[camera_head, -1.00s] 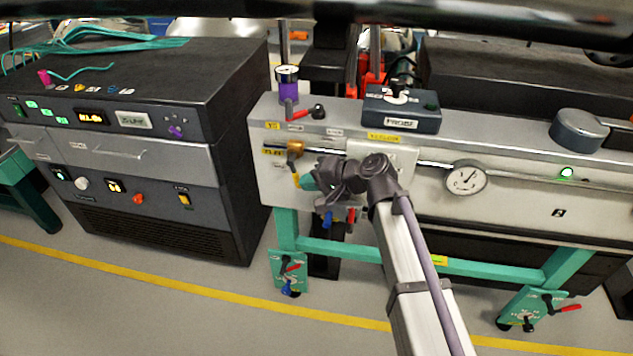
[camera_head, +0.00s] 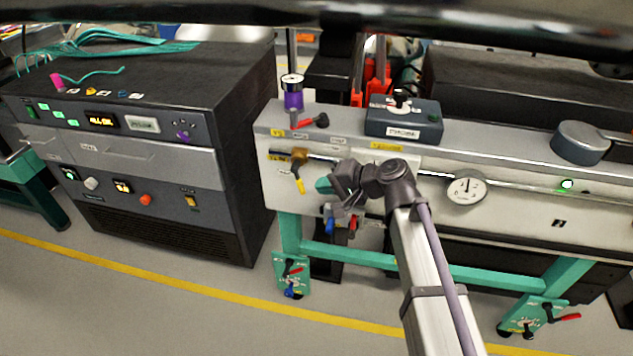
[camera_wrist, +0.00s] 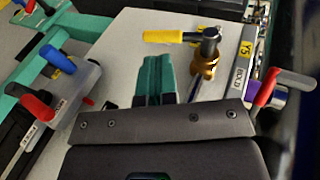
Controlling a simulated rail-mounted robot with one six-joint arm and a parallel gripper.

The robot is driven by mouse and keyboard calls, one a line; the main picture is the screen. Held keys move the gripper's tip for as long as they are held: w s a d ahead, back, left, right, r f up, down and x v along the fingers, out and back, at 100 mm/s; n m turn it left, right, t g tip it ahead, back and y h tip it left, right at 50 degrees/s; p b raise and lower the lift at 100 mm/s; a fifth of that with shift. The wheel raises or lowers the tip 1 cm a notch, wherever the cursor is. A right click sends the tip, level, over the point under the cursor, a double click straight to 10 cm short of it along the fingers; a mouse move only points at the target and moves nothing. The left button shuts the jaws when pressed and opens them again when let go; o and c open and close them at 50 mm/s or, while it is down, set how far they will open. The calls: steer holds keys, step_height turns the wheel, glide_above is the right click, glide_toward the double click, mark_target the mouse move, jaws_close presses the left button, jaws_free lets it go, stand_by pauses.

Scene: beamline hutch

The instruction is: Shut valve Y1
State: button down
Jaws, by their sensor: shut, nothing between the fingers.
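A brass valve with a yellow lever (camera_head: 299,181) sits at the left end of the horizontal pipe on the bench's pale front panel. A yellow label beside it is too small to read surely as Y1. The lever hangs down, across the pipe. In the wrist view the yellow lever (camera_wrist: 172,37) points left from the brass body (camera_wrist: 206,60), crosswise to the pipe. My gripper (camera_head: 323,185) is just right of the lever, apart from it. In the wrist view its teal fingers (camera_wrist: 156,78) are together and empty, below the lever.
A red-handled valve (camera_head: 308,123) is on the bench top, beside a label reading Y5 (camera_wrist: 245,48) in the wrist view. Blue and red levers (camera_head: 331,224) hang below my gripper. A pressure gauge (camera_head: 466,190) is to the right. A dark cabinet (camera_head: 180,190) stands left.

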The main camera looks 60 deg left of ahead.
steer(key=w+f+p+v, duration=0.1)
steer(key=f+p+v, duration=0.1)
steer(key=v, duration=0.8)
steer(key=shift+d, duration=0.6)
